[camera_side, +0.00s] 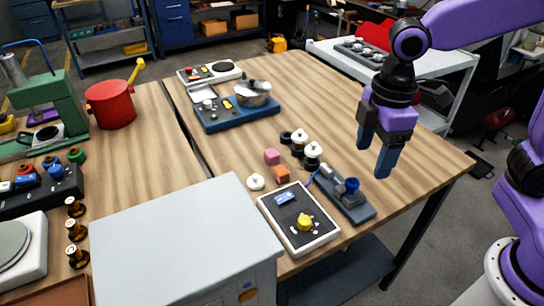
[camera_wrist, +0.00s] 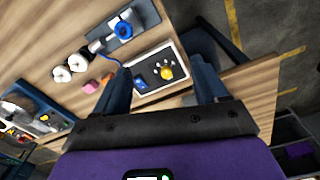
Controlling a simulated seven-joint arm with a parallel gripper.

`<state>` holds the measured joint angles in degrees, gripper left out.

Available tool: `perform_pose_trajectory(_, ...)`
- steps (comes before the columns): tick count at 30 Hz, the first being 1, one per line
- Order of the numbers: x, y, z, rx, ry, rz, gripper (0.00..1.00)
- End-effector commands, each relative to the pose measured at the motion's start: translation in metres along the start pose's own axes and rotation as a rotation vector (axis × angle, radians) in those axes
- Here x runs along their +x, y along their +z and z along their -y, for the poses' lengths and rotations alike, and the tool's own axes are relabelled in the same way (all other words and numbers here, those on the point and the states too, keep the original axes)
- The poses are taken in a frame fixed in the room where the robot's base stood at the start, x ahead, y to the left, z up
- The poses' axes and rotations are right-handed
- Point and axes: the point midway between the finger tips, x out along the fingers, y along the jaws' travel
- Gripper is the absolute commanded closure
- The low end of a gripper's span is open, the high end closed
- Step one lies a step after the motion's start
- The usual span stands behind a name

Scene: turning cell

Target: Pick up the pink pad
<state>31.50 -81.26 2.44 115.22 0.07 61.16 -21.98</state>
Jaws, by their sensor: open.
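The pink pad (camera_side: 272,156) is a small block lying on the wooden table, beside a similar orange block (camera_side: 282,173). In the wrist view the pink pad (camera_wrist: 90,87) shows left of my left-hand finger, with the orange block (camera_wrist: 107,78) between it and the control panel. My gripper (camera_side: 375,157) is open and empty, pointing down, well above the table and to the right of the pad in the side view. In the wrist view my gripper's fingers (camera_wrist: 163,78) stand wide apart with nothing between them.
A control panel (camera_side: 300,222) with a yellow knob and a blue-grey fixture (camera_side: 345,196) lie near the blocks. Black and white round parts (camera_side: 312,152) stand just behind the blocks, and a white disc (camera_side: 256,182) lies left. A large grey box (camera_side: 180,235) stands in front.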

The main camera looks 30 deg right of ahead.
Motion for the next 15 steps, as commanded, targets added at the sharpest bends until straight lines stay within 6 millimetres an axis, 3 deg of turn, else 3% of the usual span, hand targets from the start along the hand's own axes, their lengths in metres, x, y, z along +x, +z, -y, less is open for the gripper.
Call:
perform_pose_trajectory(6, -0.005, -0.058, -0.06, -0.071, -0.001, 0.007, 0.28)
perform_pose_trajectory(15, 0.0, -0.112, -0.143, -0.172, -0.004, 0.014, 0.28)
